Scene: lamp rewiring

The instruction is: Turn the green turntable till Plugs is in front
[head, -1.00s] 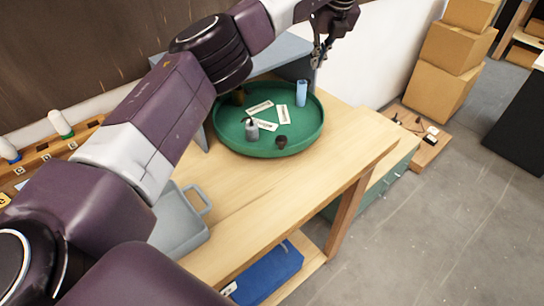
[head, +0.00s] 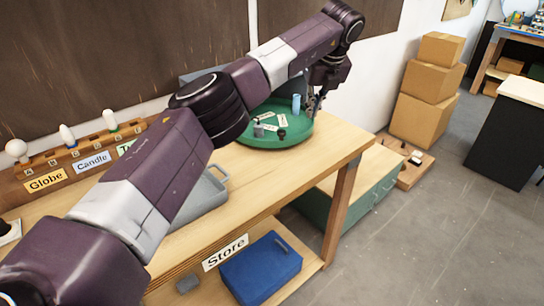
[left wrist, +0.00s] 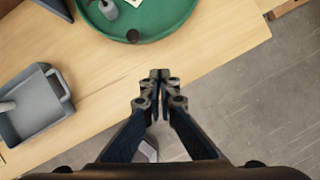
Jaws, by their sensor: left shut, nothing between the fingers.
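The green turntable (head: 262,139) stands on the wooden workbench, and part of it shows at the top of the left wrist view (left wrist: 176,14). On it are white label cards (head: 265,116) too small to read, a light blue cylinder (head: 296,103), a grey bottle (head: 258,129) and a small dark item (head: 281,133). My left gripper (head: 314,110) hangs by the turntable's right rim in the head view. In the left wrist view its fingertips (left wrist: 160,76) are together and empty, apart from the rim in the picture. My right gripper is not in view.
A grey tray (head: 205,196) sits on the bench left of the turntable. A bulb rack with Globe and Candle labels (head: 92,162) stands further left. A blue case (head: 260,268) lies on the lower shelf. Cardboard boxes (head: 425,90) stand beyond the bench's right end.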

